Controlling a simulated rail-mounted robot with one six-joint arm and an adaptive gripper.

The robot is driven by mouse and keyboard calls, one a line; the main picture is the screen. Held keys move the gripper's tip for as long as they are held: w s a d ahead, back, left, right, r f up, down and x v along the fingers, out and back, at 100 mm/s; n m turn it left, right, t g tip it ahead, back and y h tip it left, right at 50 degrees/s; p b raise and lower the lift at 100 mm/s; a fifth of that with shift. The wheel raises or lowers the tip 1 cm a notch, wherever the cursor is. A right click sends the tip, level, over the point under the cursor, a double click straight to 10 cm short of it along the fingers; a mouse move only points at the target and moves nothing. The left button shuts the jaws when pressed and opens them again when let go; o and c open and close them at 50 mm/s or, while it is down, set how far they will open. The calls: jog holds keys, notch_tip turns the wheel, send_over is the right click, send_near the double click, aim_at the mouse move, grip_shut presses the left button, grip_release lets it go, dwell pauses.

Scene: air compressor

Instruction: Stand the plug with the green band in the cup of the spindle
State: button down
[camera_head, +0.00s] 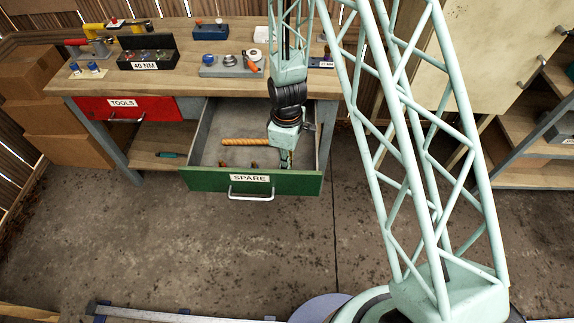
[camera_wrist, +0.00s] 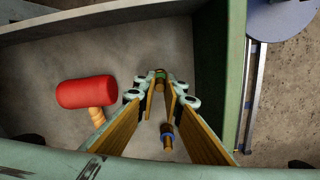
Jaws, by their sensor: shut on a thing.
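My gripper (camera_head: 287,158) is down inside the open green drawer (camera_head: 205,181), near its right side. In the wrist view, the fingertips (camera_wrist: 160,82) are closed on a small brown plug with a green band (camera_wrist: 160,76). A second plug, with a blue band (camera_wrist: 167,134), lies in the drawer below the fingers. On the workbench, a grey fixture (camera_head: 215,71) carries a blue piece, a dark ringed piece and a white piece with an orange part. I cannot tell for certain which is the spindle cup.
A red mallet head (camera_wrist: 86,92) lies beside my fingers in the drawer. A black box (camera_head: 148,65) labelled 40 NM stands on the workbench (camera_head: 185,40). A closed red drawer (camera_head: 90,107) is at left.

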jog(key=shift+r+p, duration=0.55)
jog(key=shift+r, duration=4.35)
